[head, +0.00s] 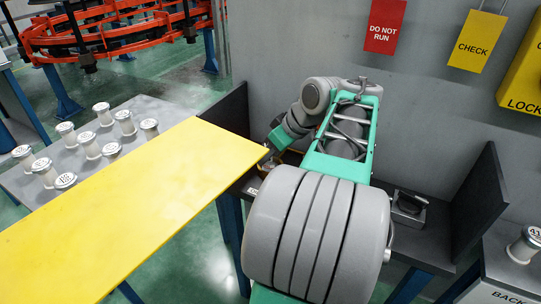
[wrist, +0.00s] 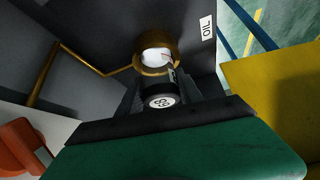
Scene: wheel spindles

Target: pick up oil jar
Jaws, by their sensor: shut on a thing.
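My gripper (wrist: 162,92) points away from the camera in the wrist view, its dark fingers on either side of a black round cap with a white marked disc (wrist: 160,102). I take this to be the oil jar, and the gripper is shut on it. An amber ring with a bright white middle (wrist: 157,56) shows just beyond the cap; I cannot tell whether it is part of the jar. A white OIL label (wrist: 208,27) is on the dark surface beside it. In the head view my arm hides most of the gripper and jar.
A yellow board (head: 120,215) lies close to the left of my arm. A dark upright panel (head: 480,195) closes the bench on the right. A small grey block (head: 408,210) sits on the bench.

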